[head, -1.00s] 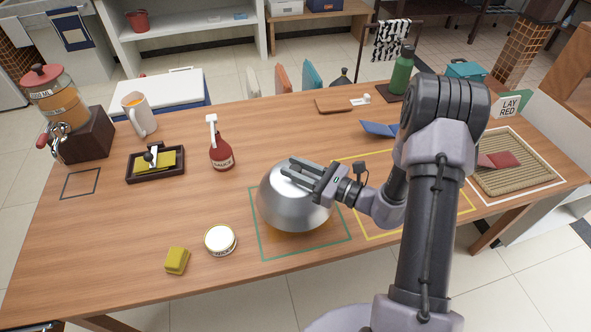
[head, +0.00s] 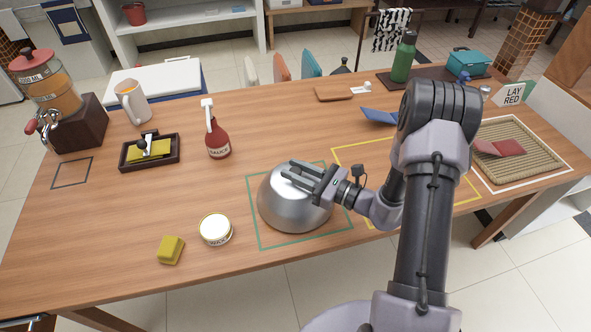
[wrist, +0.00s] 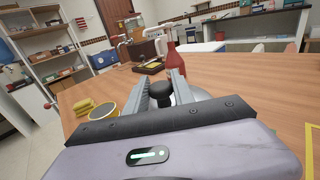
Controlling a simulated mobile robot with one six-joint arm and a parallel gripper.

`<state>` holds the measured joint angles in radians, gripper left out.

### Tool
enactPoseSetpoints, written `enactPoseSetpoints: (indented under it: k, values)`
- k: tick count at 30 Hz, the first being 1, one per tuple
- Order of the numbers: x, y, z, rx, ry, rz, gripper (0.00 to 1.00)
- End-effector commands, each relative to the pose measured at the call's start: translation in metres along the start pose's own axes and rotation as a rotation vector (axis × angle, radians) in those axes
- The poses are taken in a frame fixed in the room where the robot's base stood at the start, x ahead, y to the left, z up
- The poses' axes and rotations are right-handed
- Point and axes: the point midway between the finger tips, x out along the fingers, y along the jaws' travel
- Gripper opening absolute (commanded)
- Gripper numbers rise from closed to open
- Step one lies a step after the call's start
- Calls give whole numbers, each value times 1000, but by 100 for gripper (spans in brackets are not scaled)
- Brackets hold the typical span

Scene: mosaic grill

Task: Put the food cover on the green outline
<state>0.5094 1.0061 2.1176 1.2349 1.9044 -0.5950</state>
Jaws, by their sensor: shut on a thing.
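The food cover (head: 292,208) is a silver metal dome. It sits upright inside the green outline (head: 258,238) on the wooden table, and appears to rest on the tabletop. My gripper (head: 300,172) comes in from the right over the dome's top and is shut on its knob. In the wrist view the dark knob (wrist: 161,94) is between the two fingers of my gripper (wrist: 162,90). The part of the outline behind the dome is partly hidden.
A white wax tin (head: 215,229) and a yellow sponge (head: 170,250) lie left of the outline. A red sauce bottle (head: 217,138) stands behind it. A yellow outline (head: 345,150) lies to the right, partly behind my arm.

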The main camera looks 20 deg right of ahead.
Motion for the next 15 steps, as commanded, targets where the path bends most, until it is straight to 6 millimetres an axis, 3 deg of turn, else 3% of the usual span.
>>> enactPoseSetpoints:
  k: [15]
  values:
    - [0,0,-11,0,0,0,0]
